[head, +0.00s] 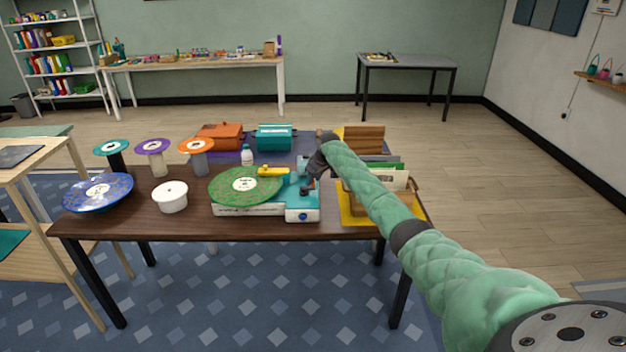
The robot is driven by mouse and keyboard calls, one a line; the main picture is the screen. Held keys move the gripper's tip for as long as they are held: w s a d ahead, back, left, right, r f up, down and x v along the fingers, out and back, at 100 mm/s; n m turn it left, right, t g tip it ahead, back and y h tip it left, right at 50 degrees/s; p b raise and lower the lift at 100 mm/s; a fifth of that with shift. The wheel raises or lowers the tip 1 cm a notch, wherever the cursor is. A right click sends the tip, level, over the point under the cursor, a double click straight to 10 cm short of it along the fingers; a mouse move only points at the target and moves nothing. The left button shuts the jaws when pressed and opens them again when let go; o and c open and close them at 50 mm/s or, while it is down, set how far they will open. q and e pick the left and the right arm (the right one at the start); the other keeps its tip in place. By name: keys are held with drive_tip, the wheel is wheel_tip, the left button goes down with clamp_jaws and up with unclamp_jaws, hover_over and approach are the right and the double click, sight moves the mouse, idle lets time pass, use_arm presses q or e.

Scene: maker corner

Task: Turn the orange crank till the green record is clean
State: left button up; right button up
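The green record (226,191) lies flat on a white and teal machine (303,213) on the dark wooden table. Its green surface is covered in brownish specks, and its label is pale. A yellow bar (272,171) reaches over the record's right edge. My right arm comes in from the right, and my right gripper (308,187) is at the machine's right side. The orange crank is mostly hidden by that gripper, so I cannot tell whether the fingers are closed around it. My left gripper is not in view.
A blue speckled record (98,192) and a white tub (170,197) stand left of the machine. Several stands with coloured discs (152,146), a white bottle (247,155), an orange case (219,136) and a teal box (274,137) are behind. A yellow tray (352,213) is right.

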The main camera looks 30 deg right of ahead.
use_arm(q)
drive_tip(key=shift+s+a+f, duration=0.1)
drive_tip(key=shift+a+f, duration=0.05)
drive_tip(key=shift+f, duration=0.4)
use_arm(e)
drive_tip(key=shift+w+f, duration=0.25)
drive_tip(key=shift+f, duration=0.45)
drive_tip(key=shift+c, duration=0.5)
drive_tip(key=shift+a, duration=0.1)
clamp_jaws()
